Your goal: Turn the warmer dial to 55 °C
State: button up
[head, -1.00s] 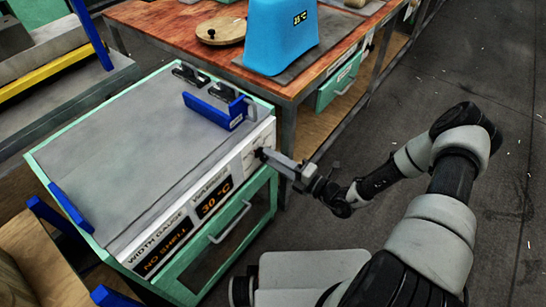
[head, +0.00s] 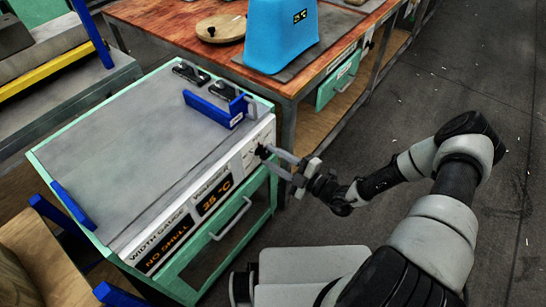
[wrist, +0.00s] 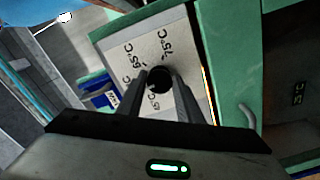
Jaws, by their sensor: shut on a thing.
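The warmer dial (head: 261,152) is a small black knob on the white front panel of the green cabinet. The wrist view shows the dial (wrist: 158,80) between my two fingers, with printed marks around it, among them 65 °C and 75 °C. My gripper (head: 269,158) is shut on the dial, its tips at the panel; it also shows in the wrist view (wrist: 160,88). The fingers hide part of the scale, so the pointer's mark is unclear. The warmer display (head: 215,197) reads 35 °C in orange.
The width gauge display (head: 168,247) reads NO SHELL. A drawer handle (head: 230,219) sticks out below the panel. A blue bracket (head: 213,109) stands on the cabinet top. A blue housing (head: 280,38) stands on the wooden bench behind. The floor at right is clear.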

jog(key=shift+s, duration=0.1)
dwell(0.3)
jog(key=o, duration=1)
jog(key=p+v, duration=0.1)
jog(key=v, duration=1.6)
jog(key=shift+s+d, duration=0.15)
jog(key=shift+d, duration=0.05)
